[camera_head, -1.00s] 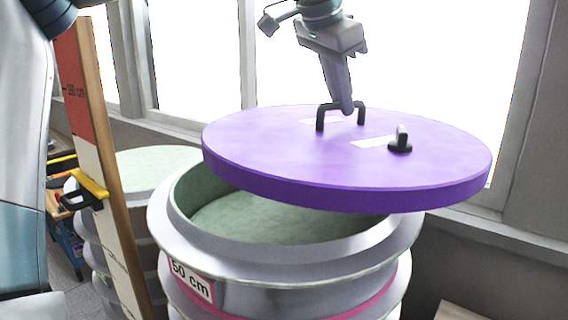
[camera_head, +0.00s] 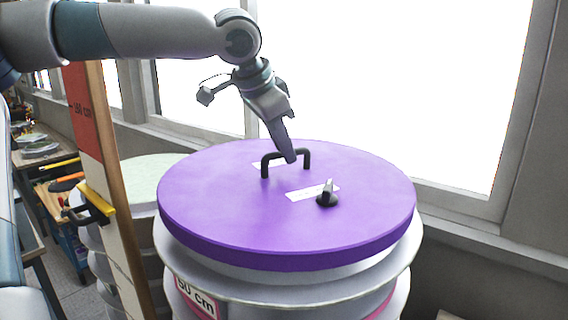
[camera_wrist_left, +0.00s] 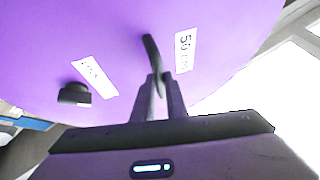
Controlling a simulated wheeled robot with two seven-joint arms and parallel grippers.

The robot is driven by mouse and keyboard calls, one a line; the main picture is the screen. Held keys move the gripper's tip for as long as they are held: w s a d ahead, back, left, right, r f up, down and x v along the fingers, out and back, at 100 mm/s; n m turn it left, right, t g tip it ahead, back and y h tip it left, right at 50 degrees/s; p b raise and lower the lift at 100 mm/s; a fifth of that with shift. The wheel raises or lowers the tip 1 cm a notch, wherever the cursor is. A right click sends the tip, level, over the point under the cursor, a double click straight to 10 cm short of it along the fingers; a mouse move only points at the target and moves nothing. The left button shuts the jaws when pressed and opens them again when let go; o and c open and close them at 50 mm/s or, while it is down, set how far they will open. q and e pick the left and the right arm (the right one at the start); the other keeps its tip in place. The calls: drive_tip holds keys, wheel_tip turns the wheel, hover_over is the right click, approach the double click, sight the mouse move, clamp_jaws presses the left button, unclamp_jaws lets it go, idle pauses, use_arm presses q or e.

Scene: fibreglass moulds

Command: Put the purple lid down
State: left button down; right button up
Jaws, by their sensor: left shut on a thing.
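The purple lid (camera_head: 230,215) is a large round disc with a dark bar handle (camera_head: 265,168) and a black knob (camera_head: 327,195). It covers the top of the grey ringed mould (camera_head: 290,298) marked 50 cm, and the green inside is hidden. I cannot tell whether the lid rests fully on the rim. My left gripper (camera_head: 290,158) is shut on the handle. The left wrist view shows the fingers (camera_wrist_left: 160,95) closed around the handle, with the purple lid (camera_wrist_left: 120,40) behind. My right gripper is not in view.
A tall measuring board (camera_head: 105,190) with a yellow clamp (camera_head: 93,203) stands left of the mould. A second mould (camera_head: 148,175) with a pale green top is behind it. Windows and a sill (camera_head: 460,215) run along the back and right.

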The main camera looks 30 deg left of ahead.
sight(287, 172)
use_arm(q)
drive_tip(key=shift+f+p, duration=0.8)
drive_tip(key=shift+f, duration=1.1)
drive_tip(key=c, duration=1.8)
unclamp_jaws()
drive_tip(key=shift+f, duration=0.1)
drive_tip(key=shift+o, duration=0.2)
drive_tip(key=shift+s+r, duration=0.3)
drive_tip(key=shift+r, duration=0.3)
drive_tip(key=b+v, duration=0.3)
drive_tip(key=v, duration=0.7)
drive_tip(key=shift+s+r, duration=0.25)
drive_tip(key=shift+r, duration=0.05)
